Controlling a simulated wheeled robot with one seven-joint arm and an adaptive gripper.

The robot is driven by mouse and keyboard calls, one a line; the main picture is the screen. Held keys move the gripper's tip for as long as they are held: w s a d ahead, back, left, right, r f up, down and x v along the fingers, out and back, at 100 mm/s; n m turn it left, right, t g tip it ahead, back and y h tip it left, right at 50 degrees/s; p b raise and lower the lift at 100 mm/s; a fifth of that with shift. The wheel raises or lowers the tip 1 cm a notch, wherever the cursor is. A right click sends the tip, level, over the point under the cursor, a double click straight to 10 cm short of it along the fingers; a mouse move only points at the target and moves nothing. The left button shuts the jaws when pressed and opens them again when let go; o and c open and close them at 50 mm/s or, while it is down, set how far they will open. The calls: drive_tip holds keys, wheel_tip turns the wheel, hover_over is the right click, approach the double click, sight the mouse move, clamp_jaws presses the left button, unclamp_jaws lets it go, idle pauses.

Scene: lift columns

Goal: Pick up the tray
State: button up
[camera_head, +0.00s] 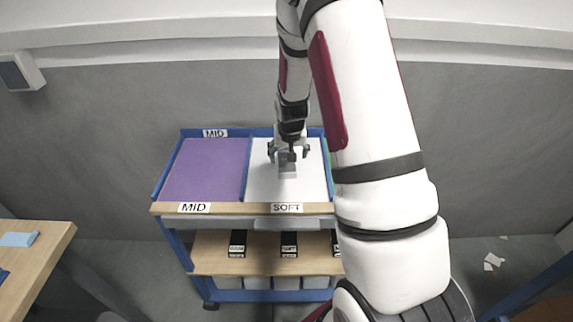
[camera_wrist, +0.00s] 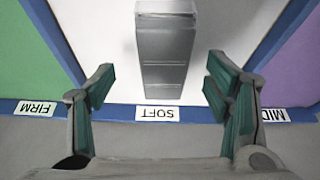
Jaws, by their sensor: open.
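A white panel marked SOFT (camera_head: 258,185) lies in the top of the blue cart, and it looks like the tray. It also shows in the wrist view (camera_wrist: 110,60). A grey block (camera_head: 287,172), perhaps a handle, stands on it. In the wrist view the grey block (camera_wrist: 163,70) lies between the fingers in the picture, with gaps on both sides. My gripper (camera_head: 289,152) is open above the white panel, by the block. Its two green-padded fingers (camera_wrist: 160,80) are spread and empty. Contact with the block cannot be seen.
A purple panel marked MID (camera_head: 205,168) lies to the left. A green panel marked FIRM (camera_wrist: 25,55) adjoins on the other side, mostly hidden by my arm in the head view. A wooden table (camera_head: 35,262) stands at left.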

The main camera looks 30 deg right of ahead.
drive_tip(key=shift+w+p+x, duration=0.15)
drive_tip(key=shift+x, duration=1.1)
drive_tip(key=shift+w+p+x, duration=0.15)
drive_tip(key=shift+x, duration=1.15)
drive_tip(key=shift+a+r, duration=0.1)
drive_tip(key=shift+c, duration=0.3)
drive_tip(key=c, duration=1.2)
